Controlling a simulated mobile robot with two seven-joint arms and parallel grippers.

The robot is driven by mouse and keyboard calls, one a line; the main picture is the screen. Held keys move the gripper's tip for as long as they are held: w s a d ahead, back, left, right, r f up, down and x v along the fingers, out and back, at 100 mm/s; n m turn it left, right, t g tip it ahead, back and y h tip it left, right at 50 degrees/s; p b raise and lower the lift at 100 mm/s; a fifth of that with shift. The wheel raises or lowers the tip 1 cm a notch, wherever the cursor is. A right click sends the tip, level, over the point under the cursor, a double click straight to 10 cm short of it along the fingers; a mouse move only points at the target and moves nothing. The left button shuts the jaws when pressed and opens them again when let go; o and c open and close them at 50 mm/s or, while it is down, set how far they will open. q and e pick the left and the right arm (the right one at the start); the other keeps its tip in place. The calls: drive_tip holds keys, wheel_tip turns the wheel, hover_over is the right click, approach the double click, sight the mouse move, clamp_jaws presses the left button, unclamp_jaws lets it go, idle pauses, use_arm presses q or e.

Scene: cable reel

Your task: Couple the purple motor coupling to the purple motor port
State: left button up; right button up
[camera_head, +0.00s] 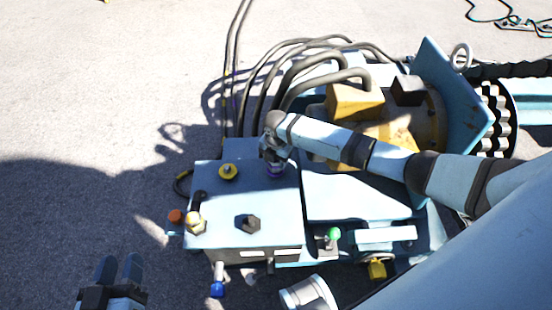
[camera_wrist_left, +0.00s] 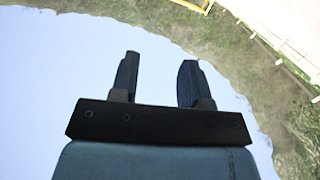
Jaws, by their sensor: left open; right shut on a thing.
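The light blue motor box (camera_head: 240,222) stands in the middle of the head view. A purple part (camera_head: 275,171) shows on its top at the back right, right below my right gripper (camera_head: 272,160). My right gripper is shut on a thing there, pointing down. The fingers hide most of it, so I cannot tell coupling from port or whether they are joined. My left gripper (camera_head: 121,270) is open and empty over the ground at the lower left. In the left wrist view its two fingers (camera_wrist_left: 158,80) are apart with nothing between.
A yellow fitting (camera_head: 228,172), a black knob (camera_head: 248,223) and an orange cap (camera_head: 176,216) are on the box. A blue-tipped valve (camera_head: 217,287), a green knob (camera_head: 334,233) and a yellow one (camera_head: 377,269) are at the front. Hoses (camera_head: 290,60) arch behind. The ground at left is clear.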

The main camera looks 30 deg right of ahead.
drive_tip(key=shift+f, duration=0.1)
drive_tip(key=o, duration=1.1)
use_arm(q)
drive_tip(key=shift+f, duration=0.15)
use_arm(e)
wheel_tip(320, 180, up, 6)
drive_tip(key=shift+r+p, duration=0.15)
drive_tip(key=shift+p, duration=1)
use_arm(q)
drive_tip(key=s+a+f+g+y+p, duration=0.1)
drive_tip(key=s+a+f+g+y, duration=0.1)
drive_tip(key=f, duration=0.5)
drive_tip(key=shift+s+a+f+g+p, duration=0.25)
drive_tip(key=shift+a+g+p, duration=0.1)
drive_tip(key=shift+a+g, duration=0.45)
use_arm(e)
wheel_tip(320, 180, up, 8)
drive_tip(key=shift+f, duration=0.25)
